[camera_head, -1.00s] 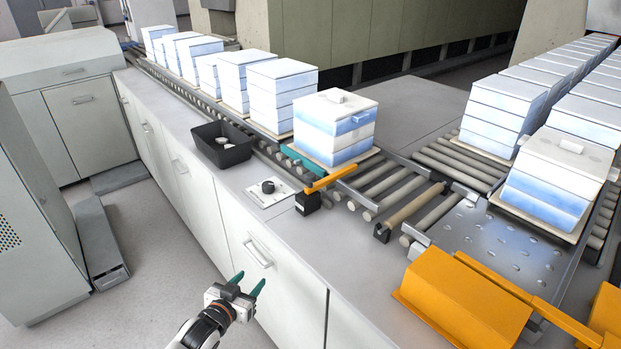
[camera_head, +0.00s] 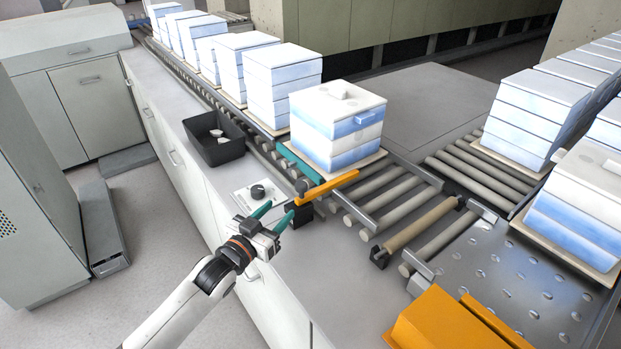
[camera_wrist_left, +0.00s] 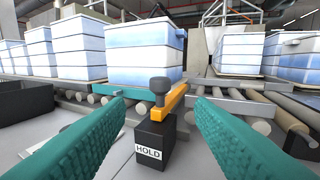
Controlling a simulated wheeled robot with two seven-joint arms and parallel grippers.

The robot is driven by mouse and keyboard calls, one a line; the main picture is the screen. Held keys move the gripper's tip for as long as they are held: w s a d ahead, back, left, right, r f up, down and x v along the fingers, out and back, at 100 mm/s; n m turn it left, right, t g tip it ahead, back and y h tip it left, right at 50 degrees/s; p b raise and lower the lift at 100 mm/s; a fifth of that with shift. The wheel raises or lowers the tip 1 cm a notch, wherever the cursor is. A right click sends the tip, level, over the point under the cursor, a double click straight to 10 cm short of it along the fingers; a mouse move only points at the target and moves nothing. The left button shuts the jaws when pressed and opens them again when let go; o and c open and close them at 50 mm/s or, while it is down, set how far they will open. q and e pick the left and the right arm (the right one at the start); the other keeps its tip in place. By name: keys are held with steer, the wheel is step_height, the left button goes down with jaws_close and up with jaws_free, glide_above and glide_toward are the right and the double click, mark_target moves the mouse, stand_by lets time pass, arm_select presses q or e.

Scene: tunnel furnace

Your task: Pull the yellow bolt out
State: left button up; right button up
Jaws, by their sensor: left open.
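The yellow bolt (camera_head: 328,188) is an orange-yellow bar with a dark knob (camera_wrist_left: 160,87) at its near end. It lies over a black block (camera_wrist_left: 155,142) labelled HOLD, beside the rollers, and reaches toward the white-and-blue stack. My left gripper (camera_head: 276,213) is open and empty, with teal fingers. In the head view it is just left of and nearer than the bolt's knob end. In the left wrist view the knob and block stand between the two fingers, farther off. My right gripper is not in view.
A white-and-blue box stack (camera_head: 338,125) stands on the rollers behind the bolt. A black bin (camera_head: 214,140) and a dial panel (camera_head: 258,192) are on the counter to the left. An orange cover (camera_head: 455,322) is at the lower right. Bare counter (camera_head: 330,260) lies in front.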

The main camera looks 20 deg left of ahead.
mark_target(298, 190)
arm_select(q)
steer(key=p+x, duration=0.1)
steer(key=x, duration=1)
steer(key=shift+d+r, duration=0.1)
steer(key=shift+r, duration=0.05)
jaws_close()
